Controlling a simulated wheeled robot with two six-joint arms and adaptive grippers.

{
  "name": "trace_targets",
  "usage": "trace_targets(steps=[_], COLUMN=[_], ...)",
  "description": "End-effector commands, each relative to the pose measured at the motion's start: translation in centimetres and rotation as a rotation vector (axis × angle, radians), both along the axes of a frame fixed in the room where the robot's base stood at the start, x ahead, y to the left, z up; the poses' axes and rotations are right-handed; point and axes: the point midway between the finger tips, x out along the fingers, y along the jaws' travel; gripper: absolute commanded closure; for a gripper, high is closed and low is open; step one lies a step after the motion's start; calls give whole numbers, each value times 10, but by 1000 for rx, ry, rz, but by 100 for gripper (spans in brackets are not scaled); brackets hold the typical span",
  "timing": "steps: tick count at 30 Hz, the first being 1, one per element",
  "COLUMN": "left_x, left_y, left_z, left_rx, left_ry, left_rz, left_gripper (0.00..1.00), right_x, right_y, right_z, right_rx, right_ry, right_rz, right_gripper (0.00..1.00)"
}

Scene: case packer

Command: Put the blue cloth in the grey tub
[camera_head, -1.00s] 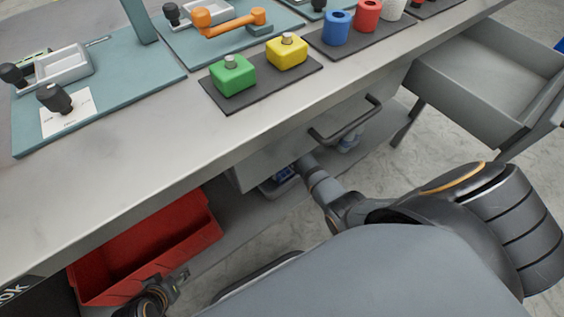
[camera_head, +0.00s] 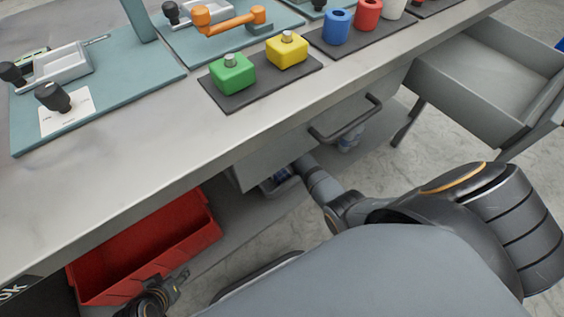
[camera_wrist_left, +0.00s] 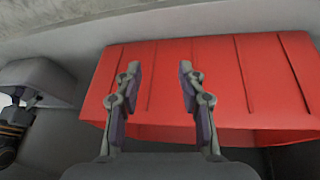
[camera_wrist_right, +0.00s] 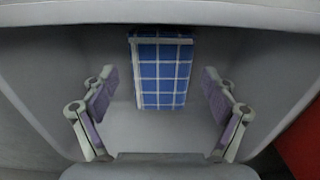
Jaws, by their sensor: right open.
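The blue cloth (camera_wrist_right: 161,70), checked with white lines, shows in the right wrist view inside what looks like the grey tub (camera_wrist_right: 60,60), close to its far wall. My right gripper (camera_wrist_right: 159,84) is open, with one finger on each side of the cloth and gaps between. I cannot tell how high the fingers are above it. In the head view the tub (camera_head: 289,190) is partly hidden under the bench, and my right fingertips are hidden. My left gripper (camera_wrist_left: 160,70) is open and empty, facing the red bin (camera_wrist_left: 220,75). It also shows low in the head view (camera_head: 178,278).
The bench top (camera_head: 120,200) overhangs the space below. A closed drawer with a handle (camera_head: 345,122) is above my right gripper. An open grey drawer (camera_head: 480,85) juts out at right. Green (camera_head: 233,75) and yellow (camera_head: 287,50) blocks stand on the bench.

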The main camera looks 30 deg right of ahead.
Motion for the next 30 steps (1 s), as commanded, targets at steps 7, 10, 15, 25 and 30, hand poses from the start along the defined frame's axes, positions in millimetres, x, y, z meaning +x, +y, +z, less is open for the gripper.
trace_targets(steps=[7,10,15,25,30], left_x=[-1,-2,-8,-11,-11], left_y=[3,8,14,16,16], left_z=[18,32,44,45,45], left_rx=[17,39,67,77,77], left_ry=[52,110,189,217,217], left_rz=[-7,-13,-17,-17,-17], left_gripper=[60,60,60,60,60], right_x=[1,1,0,-15,-93], right_y=[0,0,0,1,11], right_z=[34,56,81,80,71], right_rx=[-1,-1,0,1,15], right_ry=[-2,-2,0,-8,-80], right_rz=[0,0,-1,-5,-30], right_gripper=[14,14,14,14,14])
